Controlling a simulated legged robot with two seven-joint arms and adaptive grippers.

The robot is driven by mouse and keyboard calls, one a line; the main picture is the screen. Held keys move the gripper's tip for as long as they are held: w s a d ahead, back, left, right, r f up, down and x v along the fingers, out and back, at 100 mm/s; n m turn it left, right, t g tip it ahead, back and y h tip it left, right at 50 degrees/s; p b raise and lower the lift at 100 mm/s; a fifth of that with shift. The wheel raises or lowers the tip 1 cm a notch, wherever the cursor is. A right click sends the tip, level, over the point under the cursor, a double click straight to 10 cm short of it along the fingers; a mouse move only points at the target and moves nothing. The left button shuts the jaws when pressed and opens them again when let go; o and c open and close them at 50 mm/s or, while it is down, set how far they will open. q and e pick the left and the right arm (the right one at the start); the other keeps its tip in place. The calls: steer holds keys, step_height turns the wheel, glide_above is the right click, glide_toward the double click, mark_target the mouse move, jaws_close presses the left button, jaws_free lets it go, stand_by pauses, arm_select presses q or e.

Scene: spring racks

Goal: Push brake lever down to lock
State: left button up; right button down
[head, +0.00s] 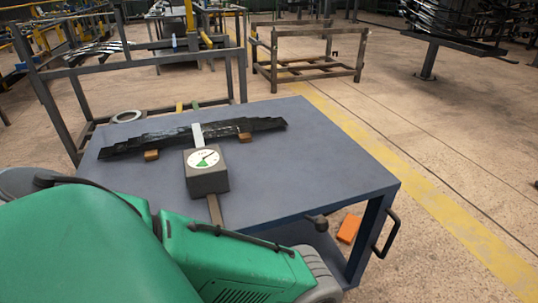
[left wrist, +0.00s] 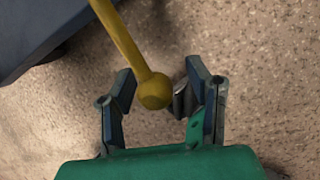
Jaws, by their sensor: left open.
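The brake lever appears to be a yellow rod with a round knob (left wrist: 154,91) at its end, in the left wrist view. It comes in from the top left and its knob lies between my left gripper's (left wrist: 158,78) two dark fingers. The fingers are open with gaps on both sides of the knob; I cannot tell whether either touches it. In the head view the yellow lever does not show; my green left arm covers the lower left, and its gripper is out of frame. My right gripper is in neither view.
A blue-grey cart (head: 330,165) with a dark side handle (head: 389,234) carries black leaf springs (head: 175,139) on wooden blocks and a dial gauge (head: 205,171). An orange object (head: 348,228) lies low by the cart. Metal racks stand behind; the floor at right is clear.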

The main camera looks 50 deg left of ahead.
arm_select(q)
step_height(320, 180, up, 10)
steer(key=shift+w+d+f, duration=0.1)
steer(key=shift+d+f, duration=0.05)
steer(key=shift+f, duration=0.1)
stand_by(0.5)
